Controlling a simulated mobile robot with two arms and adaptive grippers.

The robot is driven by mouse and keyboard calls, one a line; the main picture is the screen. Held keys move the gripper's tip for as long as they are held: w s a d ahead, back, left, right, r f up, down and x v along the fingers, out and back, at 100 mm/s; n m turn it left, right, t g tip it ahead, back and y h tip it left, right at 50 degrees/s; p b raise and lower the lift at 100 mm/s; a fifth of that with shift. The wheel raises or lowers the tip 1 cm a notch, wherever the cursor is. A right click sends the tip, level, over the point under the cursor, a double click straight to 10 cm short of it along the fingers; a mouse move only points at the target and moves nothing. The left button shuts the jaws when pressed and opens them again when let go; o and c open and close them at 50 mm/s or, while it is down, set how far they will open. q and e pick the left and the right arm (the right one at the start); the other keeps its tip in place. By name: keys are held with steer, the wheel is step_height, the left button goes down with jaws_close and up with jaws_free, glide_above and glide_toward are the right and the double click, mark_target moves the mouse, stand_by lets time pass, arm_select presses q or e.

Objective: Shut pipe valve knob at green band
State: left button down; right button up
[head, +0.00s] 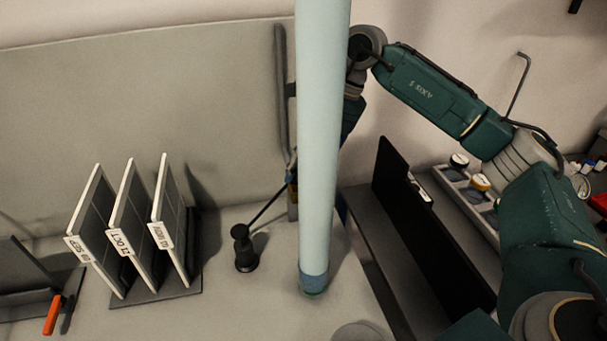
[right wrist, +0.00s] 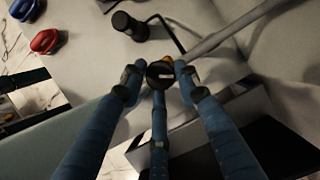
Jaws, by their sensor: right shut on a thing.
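In the right wrist view a dark round knob (right wrist: 160,74) with a small white label sits between the blue fingers of my right gripper (right wrist: 157,72). The gripper is shut on this knob, with an orange-yellow part just behind it. A grey pipe (right wrist: 235,32) runs from there to the upper right; it stands upright in the head view (head: 282,95). A thick pale blue column (head: 322,140) in the head view hides most of my right gripper and the knob. I cannot make out a green band at the knob. My left gripper is not in view.
A black stand (head: 244,250) with a thin rod is left of the column. Several labelled panels (head: 128,235) stand in a rack at left. A dark upright board (head: 425,220) and a tray with round-topped items (head: 480,183) are at right, close to my right arm.

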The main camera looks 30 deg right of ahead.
steer(key=m, duration=0.2)
steer(key=m+t+b, duration=0.1)
steer(key=m+t+h+b, duration=0.1)
steer(key=m, duration=0.1)
steer(key=shift+w+a+r+m, duration=0.1)
steer(key=shift+a+r+m, duration=0.1)
steer(key=shift+r+m, duration=0.1)
steer(key=m+h, duration=0.1)
steer(key=m, duration=0.1)
steer(key=m+t+h+b, duration=0.1)
steer(key=m, duration=0.2)
steer(key=shift+a+r+b, duration=0.1)
steer(key=shift+b, duration=0.2)
steer(key=shift+m, duration=0.4)
steer(key=o, duration=1.1)
steer(key=shift+f, duration=0.2)
steer(key=v, duration=1.2)
steer(key=shift+a, duration=0.1)
